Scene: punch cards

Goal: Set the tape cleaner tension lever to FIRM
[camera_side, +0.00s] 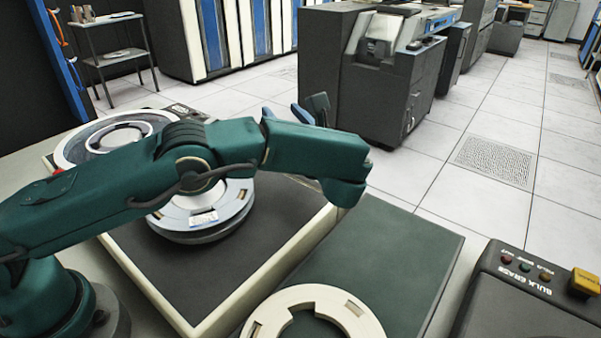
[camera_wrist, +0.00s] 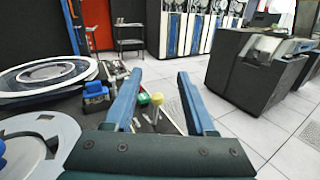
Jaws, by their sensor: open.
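My gripper (camera_wrist: 158,72) shows in the wrist view as two blue fingers spread apart with nothing held between them. Beyond and below them, in the gap, is a small yellow knob (camera_wrist: 157,98) on a thin stem, which looks like a lever. A small green part (camera_wrist: 143,97) is just left of it. I cannot read any FIRM marking or tell the lever's setting. In the side view my gripper (camera_side: 282,110) is partly hidden behind my green arm, which also covers the lever area.
A blue block (camera_wrist: 95,92) is left of the fingers, near a tape reel (camera_wrist: 45,75). In the side view, a pale reel (camera_side: 205,212) lies under my arm on the dark deck. A bulk eraser (camera_side: 530,300) is at right. Grey cabinets stand beyond on the floor.

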